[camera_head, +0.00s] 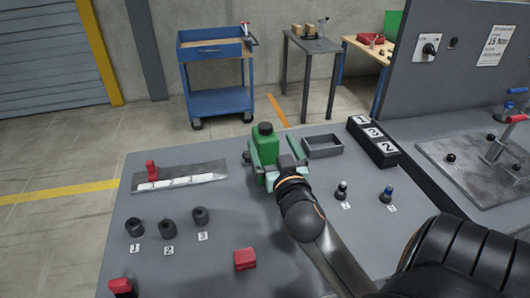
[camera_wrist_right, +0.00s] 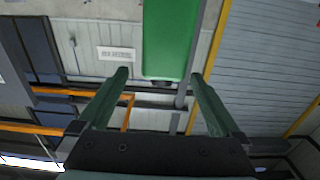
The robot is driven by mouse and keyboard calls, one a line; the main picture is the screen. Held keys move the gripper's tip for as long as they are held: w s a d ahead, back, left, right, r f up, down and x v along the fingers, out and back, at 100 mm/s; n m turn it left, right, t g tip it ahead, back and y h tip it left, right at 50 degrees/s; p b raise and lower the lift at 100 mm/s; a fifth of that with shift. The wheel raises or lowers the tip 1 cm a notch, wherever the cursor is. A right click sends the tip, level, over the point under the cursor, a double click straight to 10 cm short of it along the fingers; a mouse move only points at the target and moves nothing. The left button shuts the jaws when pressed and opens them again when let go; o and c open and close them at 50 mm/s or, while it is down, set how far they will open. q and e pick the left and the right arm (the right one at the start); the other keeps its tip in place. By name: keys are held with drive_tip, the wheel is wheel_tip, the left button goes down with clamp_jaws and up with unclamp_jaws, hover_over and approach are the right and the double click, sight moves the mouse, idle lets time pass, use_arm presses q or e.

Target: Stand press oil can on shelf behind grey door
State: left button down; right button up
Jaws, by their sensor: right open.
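A green can with a black cap (camera_head: 264,142), which looks like the press oil can, stands upright at the far middle of the grey table. My right gripper (camera_head: 272,160) is at the can, its greenish fingers beside the body. In the right wrist view the open fingers (camera_wrist_right: 160,80) spread to either side of a green shape (camera_wrist_right: 167,38) that looks like the can's body; I cannot tell whether they touch it. My left gripper is not in view. No shelf behind a grey door can be made out.
The grey table (camera_head: 205,270) holds a grey tray (camera_head: 323,146), a black number block (camera_head: 374,142), dark cylinders (camera_head: 168,228), a red block (camera_head: 245,259) and two small knobbed pieces (camera_head: 341,190). A grey panel (camera_head: 460,60) rises at right. A blue cart (camera_head: 216,70) stands behind.

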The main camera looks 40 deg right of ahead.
sight(262, 125)
drive_tip(key=p+x, duration=0.1)
drive_tip(key=x, duration=0.7)
drive_tip(key=shift+w+a+r, duration=0.1)
drive_tip(key=shift+w+a, duration=0.05)
drive_tip(key=shift+w, duration=0.05)
drive_tip(key=shift+c, duration=0.2)
clamp_jaws()
idle(0.4)
drive_tip(key=shift+r, duration=0.1)
